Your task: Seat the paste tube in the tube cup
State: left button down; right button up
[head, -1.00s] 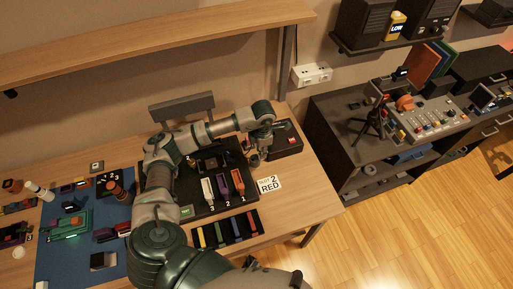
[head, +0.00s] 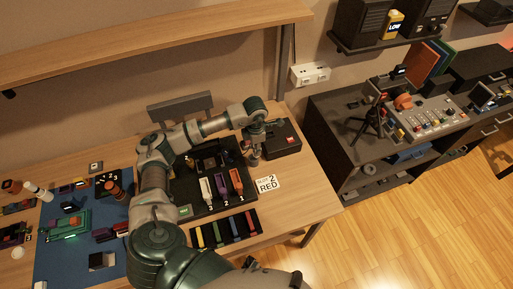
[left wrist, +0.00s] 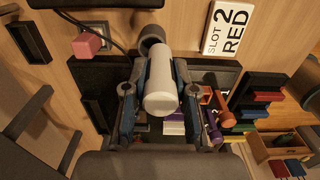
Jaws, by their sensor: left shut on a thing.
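My left gripper (head: 254,153) is over the right part of the table in the head view, beside the dark board. In the left wrist view its two fingers (left wrist: 155,88) are shut on a pale round-ended cylinder, which looks like the paste tube (left wrist: 160,92). A dark grey round piece (left wrist: 151,36), likely the tube cup, shows at the far end of the tube. I cannot tell whether the tube is inside it or only in line with it. In the head view the tube is too small to make out clearly. My right gripper is not seen.
A "SLOT 2 RED" card (head: 268,183) lies in front. Coloured handles (head: 222,186) stand on the dark board, with a tray of coloured bars (head: 224,228) nearer. The table's right edge is close.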

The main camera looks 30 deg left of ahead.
pick_arm(q)
jog(key=shift+a, duration=0.25)
jog(key=shift+a+f, duration=0.1)
jog(key=shift+a, duration=0.25)
jog(key=shift+a+f+b, duration=0.7)
jog(key=shift+a+f, duration=0.3)
jog(key=shift+a, duration=0.2)
jog(key=shift+d+f+b, duration=0.25)
jog(key=shift+d+b, duration=0.05)
jog(key=shift+d, duration=0.35)
jog(key=shift+a+f, duration=0.2)
jog(key=shift+f, duration=0.2)
jog(key=shift+a+r, duration=0.1)
jog(key=shift+a, duration=0.15)
jog(key=r, duration=0.1)
jog(key=r+p, duration=0.1)
jog(key=shift+d+r, duration=0.2)
jog(key=shift+r, duration=0.1)
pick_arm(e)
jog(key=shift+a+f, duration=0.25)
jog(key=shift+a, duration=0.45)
